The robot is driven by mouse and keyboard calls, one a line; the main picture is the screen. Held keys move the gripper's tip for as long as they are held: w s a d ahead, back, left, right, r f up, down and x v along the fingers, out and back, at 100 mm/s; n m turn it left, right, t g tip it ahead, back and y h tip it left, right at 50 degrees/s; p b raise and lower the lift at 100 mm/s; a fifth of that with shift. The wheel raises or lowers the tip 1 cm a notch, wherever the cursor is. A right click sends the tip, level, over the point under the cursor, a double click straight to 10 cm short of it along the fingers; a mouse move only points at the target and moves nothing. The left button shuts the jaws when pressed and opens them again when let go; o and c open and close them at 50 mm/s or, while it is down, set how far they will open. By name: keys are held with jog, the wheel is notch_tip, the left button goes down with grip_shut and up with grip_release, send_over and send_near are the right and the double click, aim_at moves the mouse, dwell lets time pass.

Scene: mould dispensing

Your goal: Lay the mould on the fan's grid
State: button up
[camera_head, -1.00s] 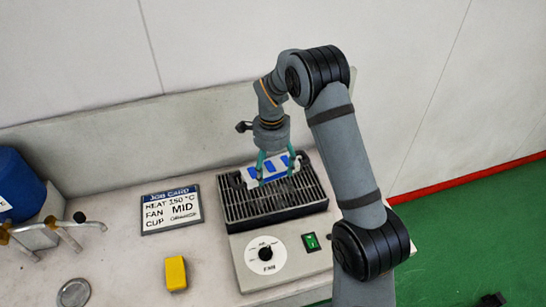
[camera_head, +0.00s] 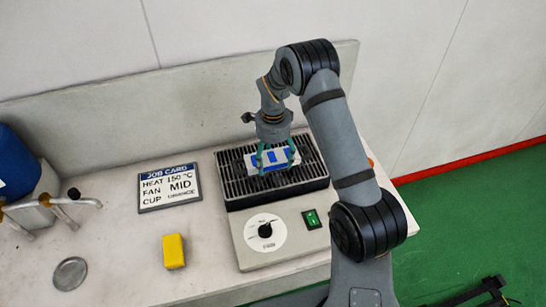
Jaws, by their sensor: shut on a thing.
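The mould (camera_head: 281,156) is a pale block with blue patches. It is at the fan's black slatted grid (camera_head: 238,188), over its rear middle part. My gripper (camera_head: 276,164), with teal fingers, points down and is shut on the mould. The mould looks roughly level; I cannot tell whether it touches the grid or hangs just above it. The fan unit (camera_head: 290,234) has a white dial with a black knob (camera_head: 265,230) and a green switch (camera_head: 311,219) in front of the grid.
A job card (camera_head: 168,187) stands left of the fan, reading heat 150 °C, fan MID, cup orange. A yellow block (camera_head: 174,251), a grey disc (camera_head: 70,273), metal taps (camera_head: 74,203) and a blue drum (camera_head: 18,165) are further left. The bench between is clear.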

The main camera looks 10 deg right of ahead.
notch_tip(320, 180, down, 2)
jog(key=shift+b, duration=0.65)
jog(key=o, duration=1.9)
notch_tip(320, 180, up, 12)
